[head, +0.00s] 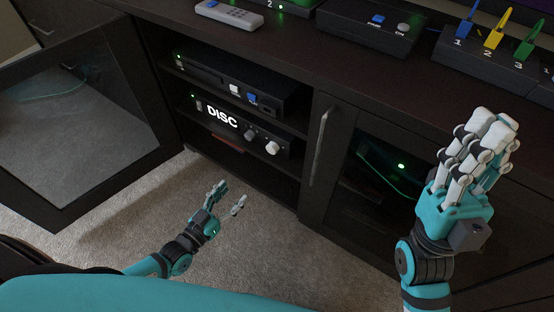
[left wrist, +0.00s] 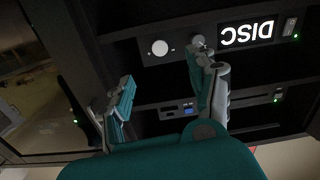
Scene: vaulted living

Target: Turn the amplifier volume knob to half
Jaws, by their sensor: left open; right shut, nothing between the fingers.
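The amplifier (head: 228,125) is a black box with a lit DISC display, on a shelf inside the open cabinet. It has a larger white knob (head: 272,147) at its right end and a smaller grey knob (head: 248,134) beside it. In the left wrist view the amplifier appears upside down, with the white knob (left wrist: 159,47) beyond the fingers. My left gripper (head: 230,197) is open and empty, in front of and below the amplifier, apart from the knob. My right gripper (head: 487,140) is shut and empty, raised in front of the right cabinet door.
A black device (head: 225,83) with white and blue buttons sits on the shelf above. The left glass door (head: 80,125) stands open; the right door (head: 350,165) is closed. A remote (head: 229,14), a control box (head: 375,27) and coloured plugs (head: 494,38) are on top.

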